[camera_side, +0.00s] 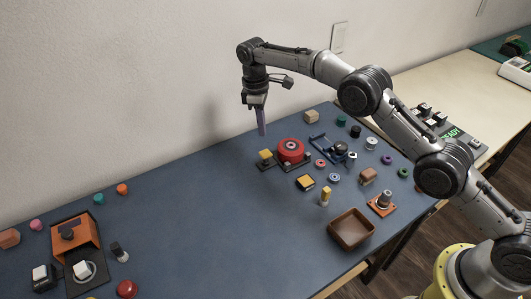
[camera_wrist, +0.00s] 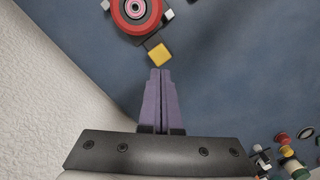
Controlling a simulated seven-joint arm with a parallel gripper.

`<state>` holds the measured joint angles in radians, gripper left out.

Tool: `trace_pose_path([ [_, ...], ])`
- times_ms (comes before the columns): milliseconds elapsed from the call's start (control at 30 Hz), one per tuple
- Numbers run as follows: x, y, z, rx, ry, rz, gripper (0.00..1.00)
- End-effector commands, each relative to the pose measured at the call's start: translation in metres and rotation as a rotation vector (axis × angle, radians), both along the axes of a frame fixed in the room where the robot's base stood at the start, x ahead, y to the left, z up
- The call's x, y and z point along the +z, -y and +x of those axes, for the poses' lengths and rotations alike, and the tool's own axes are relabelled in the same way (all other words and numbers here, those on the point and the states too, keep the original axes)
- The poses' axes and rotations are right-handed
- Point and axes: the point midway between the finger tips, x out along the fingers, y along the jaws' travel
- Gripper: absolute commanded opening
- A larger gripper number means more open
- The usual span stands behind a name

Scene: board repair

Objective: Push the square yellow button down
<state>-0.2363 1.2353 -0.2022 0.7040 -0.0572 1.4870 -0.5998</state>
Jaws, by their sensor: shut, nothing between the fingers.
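A square yellow button (camera_side: 265,154) on a dark base stands beside the red round piece (camera_side: 291,150) in the side view. In the wrist view the yellow button (camera_wrist: 158,54) lies just ahead of the fingertips, close to the red piece (camera_wrist: 136,10).
A blue mat (camera_side: 200,210) covers the table. Right of the red piece are a blue clamp-like frame (camera_side: 322,141), several small spools and a brown tray (camera_side: 351,229). An orange box (camera_side: 75,236) stands at the left. The wall (camera_side: 100,90) is close behind. The middle-left of the mat is clear.

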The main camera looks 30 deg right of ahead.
Motion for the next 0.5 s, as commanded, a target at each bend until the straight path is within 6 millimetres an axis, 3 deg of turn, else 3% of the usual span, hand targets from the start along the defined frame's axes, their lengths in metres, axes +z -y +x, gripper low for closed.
trace_pose_path([
  [267,-0.004,0.001,0.000,-0.001,-0.001,0.000,0.00],
  [500,-0.029,0.003,-0.003,-0.001,-0.002,-0.001,0.00],
])
